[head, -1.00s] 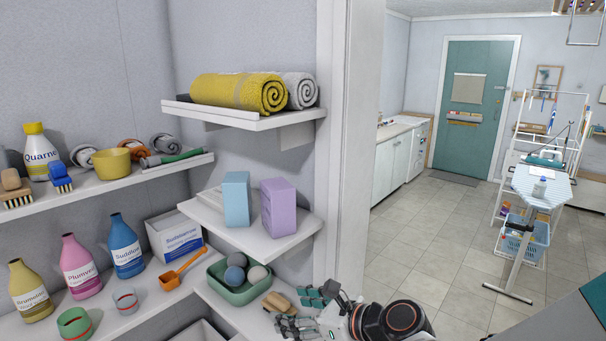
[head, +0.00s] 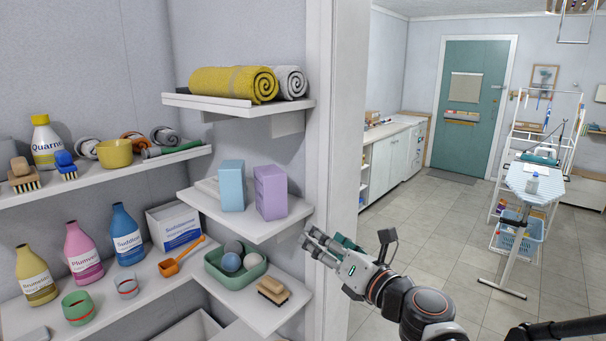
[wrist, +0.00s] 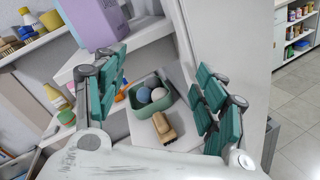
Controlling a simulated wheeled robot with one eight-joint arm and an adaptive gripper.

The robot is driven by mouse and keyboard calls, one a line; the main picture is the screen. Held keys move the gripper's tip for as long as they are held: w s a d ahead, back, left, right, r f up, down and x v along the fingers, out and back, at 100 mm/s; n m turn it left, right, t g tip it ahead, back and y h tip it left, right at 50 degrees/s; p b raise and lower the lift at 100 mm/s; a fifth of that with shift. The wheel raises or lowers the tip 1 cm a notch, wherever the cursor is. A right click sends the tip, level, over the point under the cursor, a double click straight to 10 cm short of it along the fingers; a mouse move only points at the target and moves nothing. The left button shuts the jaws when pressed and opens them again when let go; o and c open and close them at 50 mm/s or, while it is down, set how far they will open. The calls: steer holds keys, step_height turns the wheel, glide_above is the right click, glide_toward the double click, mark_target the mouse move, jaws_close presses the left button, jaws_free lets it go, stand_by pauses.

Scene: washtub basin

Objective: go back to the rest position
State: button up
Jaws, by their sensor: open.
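My gripper (head: 332,247) is in front of the door-side edge of the corner shelves, to the right of the lower shelf. In the wrist view my gripper (wrist: 163,100) has its two green-padded fingers spread wide apart with nothing between them. Beyond the fingers, the wrist view shows a green tray (wrist: 171,108) with balls in it and a wooden brush (wrist: 164,128) on the shelf. In the head view the brush (head: 273,289) lies just right of the green tray (head: 212,269), apart from my gripper.
A blue box (head: 232,186) and a purple box (head: 270,191) stand on the middle shelf, close to my gripper. The white door frame (head: 336,130) rises just behind it. Tiled floor (head: 430,260) lies open to the right, with an ironing board (head: 536,183) farther off.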

steer(key=s+d+m+h+b, duration=0.1)
steer(key=s+d+m+h, duration=0.1)
steer(key=d+m+h, duration=0.6)
steer(key=s+d+m+h+b, duration=0.15)
steer(key=d+m+h, duration=0.25)
steer(key=d+m, duration=0.85)
steer(key=s+a+f+m+g+y, duration=0.1)
steer(key=s+a+f+m+g, duration=0.1)
steer(key=s+f+m+g, duration=0.2)
steer(key=s+a+f+m+g+y+b, duration=0.1)
steer(key=s+a+f+m+g, duration=0.2)
steer(key=s+f+m, duration=0.6)
steer(key=s+m+g, duration=0.1)
steer(key=s+m, duration=0.1)
steer(key=s, duration=0.2)
steer(key=shift+s+f+y+b, duration=0.2)
steer(key=shift+f+y+b, duration=0.1)
steer(key=shift+f, duration=0.05)
steer(key=shift+a, duration=0.1)
